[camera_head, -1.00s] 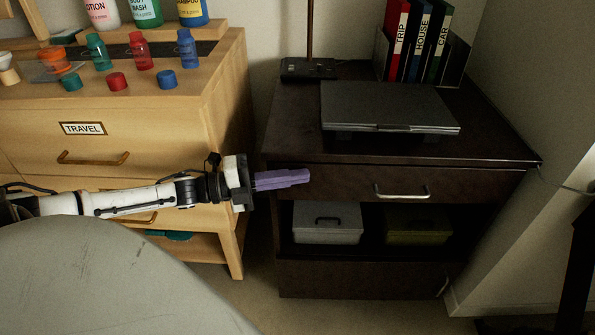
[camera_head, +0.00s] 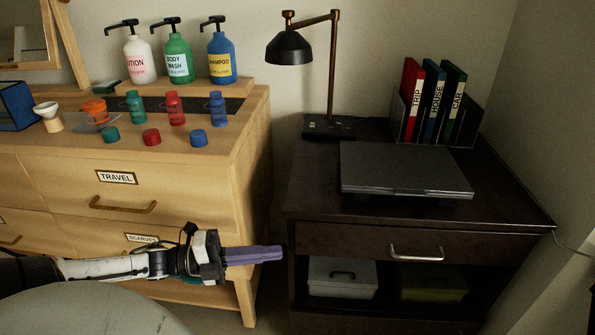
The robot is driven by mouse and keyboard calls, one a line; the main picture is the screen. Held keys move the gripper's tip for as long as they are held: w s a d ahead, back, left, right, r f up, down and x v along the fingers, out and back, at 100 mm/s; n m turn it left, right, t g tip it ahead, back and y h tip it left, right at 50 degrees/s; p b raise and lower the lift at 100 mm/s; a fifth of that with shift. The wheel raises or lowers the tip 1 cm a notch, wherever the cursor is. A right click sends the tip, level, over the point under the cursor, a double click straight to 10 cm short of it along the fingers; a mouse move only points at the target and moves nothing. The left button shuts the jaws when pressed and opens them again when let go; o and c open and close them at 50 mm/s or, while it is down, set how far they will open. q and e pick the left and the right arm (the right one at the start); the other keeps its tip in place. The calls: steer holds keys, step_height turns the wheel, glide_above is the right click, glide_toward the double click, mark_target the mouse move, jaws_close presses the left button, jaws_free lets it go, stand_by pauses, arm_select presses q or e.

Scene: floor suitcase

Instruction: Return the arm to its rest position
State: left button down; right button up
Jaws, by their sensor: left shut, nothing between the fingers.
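My left arm (camera_head: 105,268) reaches in from the left, low in the head view, and lies level. My left gripper (camera_head: 280,253) has purple fingers that are shut together with nothing between them. It points right, in front of the gap between the light wood dresser (camera_head: 250,165) and the dark desk (camera_head: 315,195). It hides part of the dresser's lower drawer, near the SCARVES label. My right gripper is not in view.
Pump bottles and small travel bottles (camera_head: 176,108) with loose caps (camera_head: 151,137) stand on the dresser. A closed laptop (camera_head: 405,170), a lamp (camera_head: 290,47) and binders (camera_head: 433,100) stand on the desk. Two boxes (camera_head: 342,287) sit on its shelf.

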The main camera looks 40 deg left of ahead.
arm_select(q)
steer(key=shift+s, duration=0.1)
steer(key=s+d+f+n+g+y+p, duration=0.1)
steer(key=s+d+f+n+y+p, duration=0.1)
steer(key=d+n, duration=0.5)
steer(key=s+d+f+n+g+y+p, duration=0.2)
steer(key=s+d+f+n+y+p, duration=0.1)
steer(key=d+n, duration=0.5)
steer(key=s+d+f+n+g+y+p, duration=0.2)
steer(key=s+d+f+n+y+p, duration=0.1)
steer(key=d+n, duration=0.5)
steer(key=shift+s+d+f+n+y+p, duration=0.3)
steer(key=shift+f+y+p, duration=0.15)
steer(key=shift+f, duration=0.3)
